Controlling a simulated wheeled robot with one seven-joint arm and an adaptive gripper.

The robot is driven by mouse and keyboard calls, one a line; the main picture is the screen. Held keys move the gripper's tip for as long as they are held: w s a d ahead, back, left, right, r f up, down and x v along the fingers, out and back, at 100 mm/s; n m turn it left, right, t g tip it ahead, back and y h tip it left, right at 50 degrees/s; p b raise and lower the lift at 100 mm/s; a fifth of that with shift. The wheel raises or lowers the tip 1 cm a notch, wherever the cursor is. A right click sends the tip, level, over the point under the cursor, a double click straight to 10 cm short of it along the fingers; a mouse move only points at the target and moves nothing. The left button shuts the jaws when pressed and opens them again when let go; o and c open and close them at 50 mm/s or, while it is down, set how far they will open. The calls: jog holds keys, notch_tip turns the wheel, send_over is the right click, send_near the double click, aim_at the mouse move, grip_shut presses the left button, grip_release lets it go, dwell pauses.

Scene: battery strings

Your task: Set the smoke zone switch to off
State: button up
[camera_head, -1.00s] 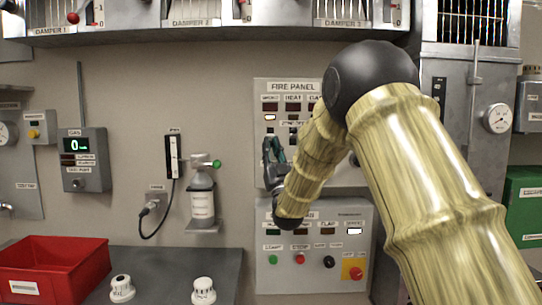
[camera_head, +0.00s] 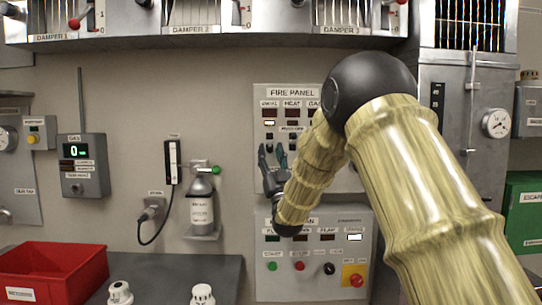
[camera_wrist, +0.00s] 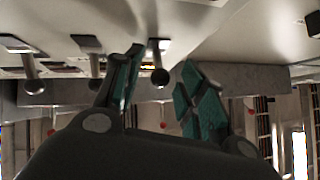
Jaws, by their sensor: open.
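The fire panel (camera_head: 316,92) hangs on the wall, with SMOKE, HEAT and GAS columns. The smoke column (camera_head: 269,104) is at its left, above my gripper. My gripper (camera_head: 272,150) is open in front of the panel's lower left part, fingers pointing up in the head view. In the wrist view, which looks upside down, a ball-ended lever (camera_wrist: 160,76) shows between the spread fingers of my gripper (camera_wrist: 162,75). It is probably the smoke zone switch; its label is not readable and I cannot tell its position. Contact with the fingers cannot be made out.
Two more levers (camera_wrist: 32,80) (camera_wrist: 96,65) stand left of the fingers in the wrist view. A lower panel with coloured buttons (camera_head: 299,266) is under the fire panel. A damper shelf (camera_head: 240,45) overhangs above. A gas bottle (camera_head: 202,200) is to the left.

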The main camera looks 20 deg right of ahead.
jog(key=v, duration=1.2)
jog(key=shift+h, duration=0.3)
